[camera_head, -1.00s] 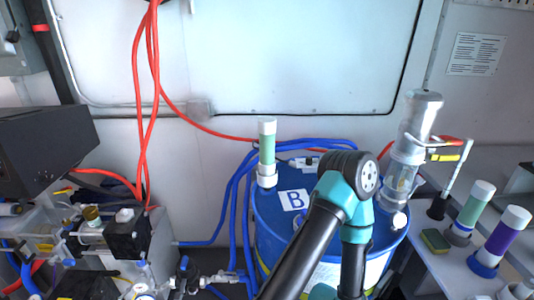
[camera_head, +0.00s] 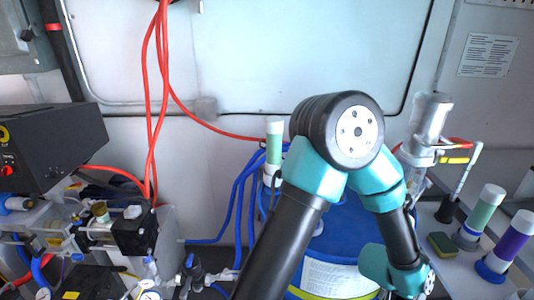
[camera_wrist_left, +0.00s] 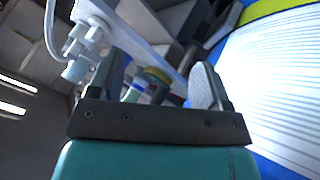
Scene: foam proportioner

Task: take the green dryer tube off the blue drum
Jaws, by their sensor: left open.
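The green dryer tube (camera_head: 273,150), with white ends, stands upright on the back left of the blue drum (camera_head: 345,225). My arm crosses in front of the drum and hides much of its top and the tube's right side. The drum's white label and yellow band (camera_wrist_left: 258,12) fill the right of the left wrist view. My left gripper (camera_wrist_left: 155,88) is open, apart from the tube on the drum, with its fingers low beside the drum's side. Small green and blue parts show blurred beyond the fingers. My right gripper is not in view.
A clear glass-like cylinder (camera_head: 428,120) stands at the drum's right. On the right-hand bench are another green tube (camera_head: 482,212), a purple tube (camera_head: 510,238) and a sponge (camera_head: 442,244). Blue hoses (camera_head: 238,200) run left of the drum; red hoses (camera_head: 160,90) hang behind.

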